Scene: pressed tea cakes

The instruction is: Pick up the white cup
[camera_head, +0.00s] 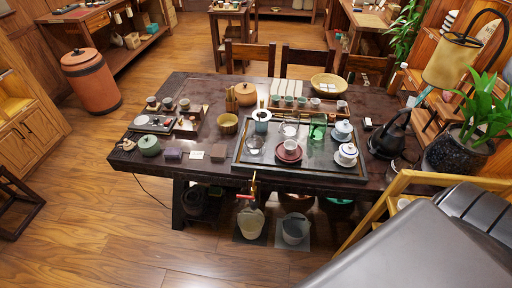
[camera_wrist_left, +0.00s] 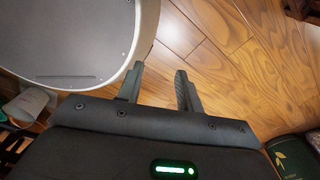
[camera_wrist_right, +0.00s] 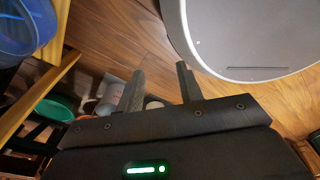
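A small white cup (camera_head: 290,146) sits on a dark red round saucer (camera_head: 288,158) on the tea tray (camera_head: 250,164), in the front middle of the dark table in the head view. Nothing covers it from this side. My left gripper (camera_wrist_left: 160,82) is open and empty over the wooden floor, in the left wrist view. My right gripper (camera_wrist_right: 160,78) is open and empty, in the right wrist view. Neither gripper shows in the head view, and the white cup cannot be made out in either wrist view.
A white lidded cup (camera_head: 346,154) and a green glass (camera_head: 317,130) stand right of the cup. A glass vessel (camera_head: 254,145) stands left of it. A black kettle (camera_head: 388,138) is at the table's right.

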